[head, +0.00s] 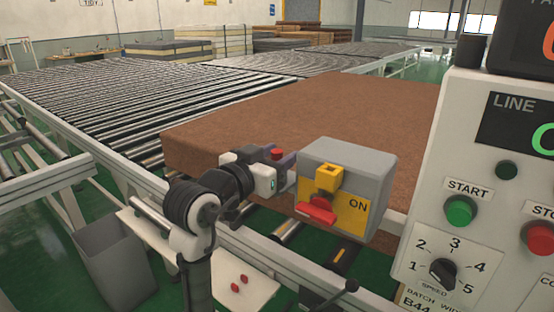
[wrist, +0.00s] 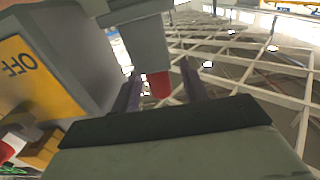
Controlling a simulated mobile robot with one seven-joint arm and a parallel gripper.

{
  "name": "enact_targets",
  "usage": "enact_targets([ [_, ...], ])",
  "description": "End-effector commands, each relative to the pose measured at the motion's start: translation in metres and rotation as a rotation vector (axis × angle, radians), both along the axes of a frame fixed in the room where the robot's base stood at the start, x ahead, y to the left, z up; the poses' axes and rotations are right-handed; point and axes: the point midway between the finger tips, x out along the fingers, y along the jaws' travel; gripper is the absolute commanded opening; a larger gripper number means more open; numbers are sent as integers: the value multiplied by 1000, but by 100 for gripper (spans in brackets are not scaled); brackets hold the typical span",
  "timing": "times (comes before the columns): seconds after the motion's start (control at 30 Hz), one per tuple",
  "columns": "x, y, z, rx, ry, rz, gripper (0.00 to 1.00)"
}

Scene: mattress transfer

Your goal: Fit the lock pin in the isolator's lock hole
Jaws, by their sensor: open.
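The isolator (head: 351,160) is a grey box with a yellow front plate marked ON, a red handle (head: 317,211) and a yellow block (head: 328,178) above the handle. In the wrist view the isolator (wrist: 75,55) fills the left side, with OFF on its plate. My gripper (head: 287,168) is just left of the box; its two dark fingers (wrist: 160,72) are apart. A small red piece (head: 277,153) shows by the fingers and between them in the wrist view (wrist: 160,85), below a grey block (wrist: 146,42). I cannot tell whether it is the lock pin. The lock hole is not clearly seen.
A brown mattress (head: 300,110) lies behind the isolator on the roller conveyor (head: 130,95). A control panel (head: 470,190) stands close on the right. A grey bin (head: 115,265) and a white plate (head: 250,275) with small red pieces are low at the front.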

Motion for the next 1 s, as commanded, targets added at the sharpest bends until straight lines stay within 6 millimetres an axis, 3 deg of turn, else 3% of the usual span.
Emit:
enact_targets([
  [0.13,0,0,0,0,0,0,42],
  [0.47,0,1,0,-1,-1,1,0],
  [0.77,-1,1,1,0,-1,1,0],
  [1.0,-1,1,17,0,-4,1,0],
])
